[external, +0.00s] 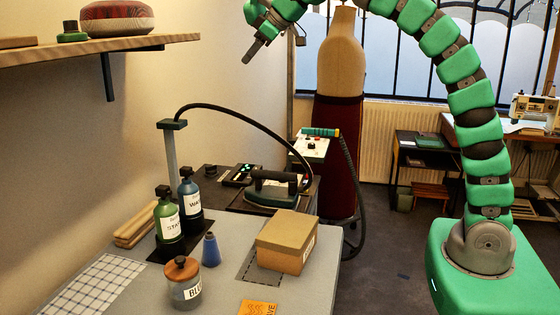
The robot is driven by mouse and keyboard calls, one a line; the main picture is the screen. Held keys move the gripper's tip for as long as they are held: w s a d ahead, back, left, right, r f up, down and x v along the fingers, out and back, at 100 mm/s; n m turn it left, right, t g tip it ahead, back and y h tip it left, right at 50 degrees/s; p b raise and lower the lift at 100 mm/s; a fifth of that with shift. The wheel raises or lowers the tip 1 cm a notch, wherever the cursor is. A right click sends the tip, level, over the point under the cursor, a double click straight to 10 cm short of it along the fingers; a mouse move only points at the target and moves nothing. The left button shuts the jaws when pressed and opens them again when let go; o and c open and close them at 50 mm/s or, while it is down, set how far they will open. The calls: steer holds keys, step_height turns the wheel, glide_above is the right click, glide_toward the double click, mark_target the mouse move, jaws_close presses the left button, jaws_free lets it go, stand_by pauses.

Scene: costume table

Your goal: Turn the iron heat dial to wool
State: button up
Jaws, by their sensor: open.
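A dark green iron (274,192) with a black handle rests on a dark pad at the back of the table. A black hose arches to it from a grey post. Left of the iron, a black control box (241,174) with small lit parts and a dark round knob (210,170) sit on the dark surface. Which part is the heat dial, and its setting, are too small to tell. My gripper (252,52) is high in the air above the table's back, well apart from the iron and controls. It is open and holds nothing visible.
A green bottle (168,218) and a blue bottle (190,197) stand left of the iron. A dress form (338,120) stands behind. A wooden shelf (130,46) juts out upper left.

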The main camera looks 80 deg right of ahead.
steer(key=w+d+f+g, duration=0.3)
steer(key=d+f+g, duration=0.2)
steer(key=d+f, duration=1.05)
steer(key=s+d+f+n+g+y+p, duration=0.1)
steer(key=s+d+f+g, duration=0.2)
steer(key=f, duration=0.6)
steer(key=s+d+f+n+y+p, duration=0.1)
steer(key=s+d+f, duration=0.1)
steer(key=d+f, duration=0.5)
steer(key=shift+s+a+f+b, duration=0.1)
steer(key=shift+a+f+b, duration=0.2)
steer(key=shift+f, duration=2.25)
steer(key=shift+s+a+f+b, duration=0.15)
steer(key=shift+f+b, duration=0.25)
steer(key=shift+f, duration=2.15)
steer(key=shift+s+a+f+b, duration=0.15)
steer(key=shift+f+b, duration=0.2)
steer(key=shift+f, duration=2.2)
steer(key=c, duration=1)
